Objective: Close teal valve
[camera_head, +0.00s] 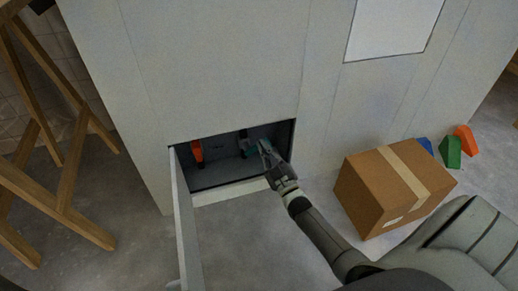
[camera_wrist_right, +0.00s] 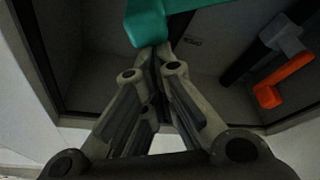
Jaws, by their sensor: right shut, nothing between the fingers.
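The teal valve (camera_head: 250,148) sits inside a low, dark hatch opening in the wall, on its right side. In the right wrist view its teal handle (camera_wrist_right: 149,22) is large at the top, with one part running off to the right. My right gripper (camera_head: 266,150) reaches into the hatch at the teal valve and partly covers it. In the right wrist view my right gripper (camera_wrist_right: 156,58) is shut and empty, its fingertips right at the lower end of the teal handle. I cannot tell whether they touch. My left gripper is not in view.
An orange valve handle (camera_head: 197,151) hangs at the hatch's left; it also shows in the wrist view (camera_wrist_right: 270,95). The hatch door (camera_head: 184,225) stands open on the left. A cardboard box (camera_head: 385,190) is on the floor at right. Wooden trestles (camera_head: 62,150) stand far left.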

